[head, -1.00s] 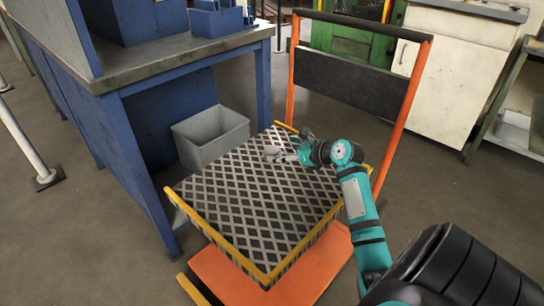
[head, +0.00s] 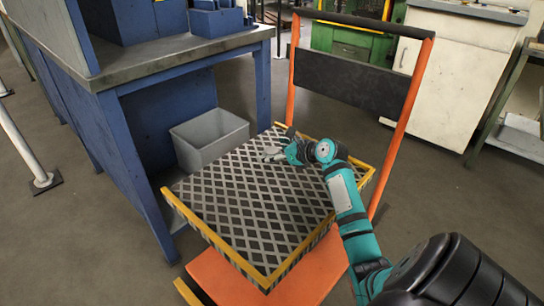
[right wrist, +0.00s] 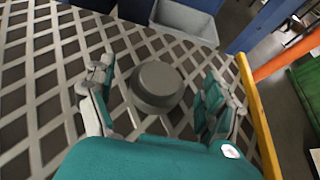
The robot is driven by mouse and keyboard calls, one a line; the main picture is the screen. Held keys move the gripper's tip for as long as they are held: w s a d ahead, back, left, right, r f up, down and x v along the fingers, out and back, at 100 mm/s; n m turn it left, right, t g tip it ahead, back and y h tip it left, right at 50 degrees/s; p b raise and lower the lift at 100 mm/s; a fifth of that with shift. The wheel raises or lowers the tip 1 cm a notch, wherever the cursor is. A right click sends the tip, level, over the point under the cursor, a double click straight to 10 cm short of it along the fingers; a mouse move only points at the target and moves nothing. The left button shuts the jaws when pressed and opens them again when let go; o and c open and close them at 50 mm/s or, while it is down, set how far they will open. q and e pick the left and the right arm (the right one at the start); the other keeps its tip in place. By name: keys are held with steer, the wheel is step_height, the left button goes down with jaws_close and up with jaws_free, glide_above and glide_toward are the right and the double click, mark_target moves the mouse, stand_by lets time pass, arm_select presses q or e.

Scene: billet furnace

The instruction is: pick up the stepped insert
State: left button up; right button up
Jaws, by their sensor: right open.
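The stepped insert (right wrist: 157,84) is a grey round piece with a smaller raised top. In the right wrist view it stands on the diamond-patterned top of the cart (right wrist: 45,85). My right gripper (right wrist: 158,92) is open, with one finger on each side of the insert and visible gaps to both. In the head view my right gripper (head: 272,154) is low over the far part of the cart top (head: 245,215). The insert is too small and too close to the fingers to make out clearly there. My left gripper is not in view.
The cart top has a yellow rim (head: 215,240) and is otherwise clear. An orange-framed handle (head: 350,80) rises behind it. A white cabinet (head: 455,80) is at the back right.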

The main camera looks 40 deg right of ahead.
steer(key=c, duration=1.7)
steer(key=shift+r, duration=0.1)
jaws_close()
steer(key=shift+r, duration=0.1)
